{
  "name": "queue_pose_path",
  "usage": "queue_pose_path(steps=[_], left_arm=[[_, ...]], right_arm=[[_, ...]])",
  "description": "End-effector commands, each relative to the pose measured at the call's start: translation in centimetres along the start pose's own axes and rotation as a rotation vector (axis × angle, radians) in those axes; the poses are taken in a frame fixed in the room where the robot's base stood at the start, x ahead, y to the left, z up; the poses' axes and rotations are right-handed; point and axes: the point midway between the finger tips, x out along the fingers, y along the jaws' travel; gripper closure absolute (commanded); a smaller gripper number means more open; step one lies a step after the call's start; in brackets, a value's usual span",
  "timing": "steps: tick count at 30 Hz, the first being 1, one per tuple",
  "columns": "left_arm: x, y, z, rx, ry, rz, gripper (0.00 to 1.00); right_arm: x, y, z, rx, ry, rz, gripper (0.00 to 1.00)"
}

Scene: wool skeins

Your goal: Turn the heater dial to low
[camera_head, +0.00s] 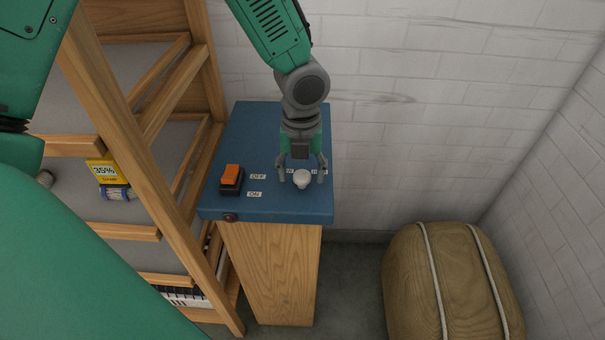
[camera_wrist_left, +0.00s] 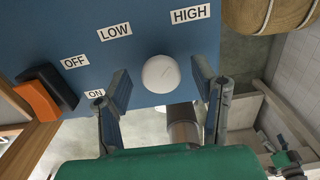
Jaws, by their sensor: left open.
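The white round dial (camera_head: 302,179) sits on the blue top of the wooden cabinet, near its right front part. In the left wrist view the dial (camera_wrist_left: 160,74) lies between my fingers, with LOW (camera_wrist_left: 114,31) and HIGH (camera_wrist_left: 190,14) labels beyond it. I cannot tell which label it points to. My left gripper (camera_head: 303,172) reaches down over the dial, open, one finger on each side. Its fingers also show in the left wrist view (camera_wrist_left: 162,80), with gaps between them and the dial. My right gripper is not in view.
An orange and black rocker switch (camera_head: 231,179) stands left of the dial, beside OFF and ON labels. A wooden shelf rack (camera_head: 150,190) stands left of the cabinet. A strapped tan bale (camera_head: 452,285) lies at the right. A white brick wall (camera_head: 420,110) is behind.

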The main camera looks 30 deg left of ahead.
Motion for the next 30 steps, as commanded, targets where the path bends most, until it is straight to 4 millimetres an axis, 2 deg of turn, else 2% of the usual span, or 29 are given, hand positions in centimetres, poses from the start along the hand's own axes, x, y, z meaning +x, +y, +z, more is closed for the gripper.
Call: queue_pose_path(steps=[10, 14, 15, 23, 30], left_arm=[[0.4, -0.1, 0.0, 0.0, -0.001, -0.001, 0.47], [0.4, -0.1, 0.0, 0.0, -0.001, -0.001, 0.93], [0.4, -0.1, 0.0, 0.0, -0.001, -0.001, 0.97], [0.3, -0.1, 0.0, -0.012, 0.0, -0.002, 0.97], [0.1, -0.1, 0.1, -0.105, 0.0, 0.001, 0.97]], right_arm=[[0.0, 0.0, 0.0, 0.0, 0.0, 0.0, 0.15], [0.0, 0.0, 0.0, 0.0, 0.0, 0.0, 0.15], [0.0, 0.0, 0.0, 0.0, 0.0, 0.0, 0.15], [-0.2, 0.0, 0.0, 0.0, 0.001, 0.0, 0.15], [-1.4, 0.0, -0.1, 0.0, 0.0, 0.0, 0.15]])
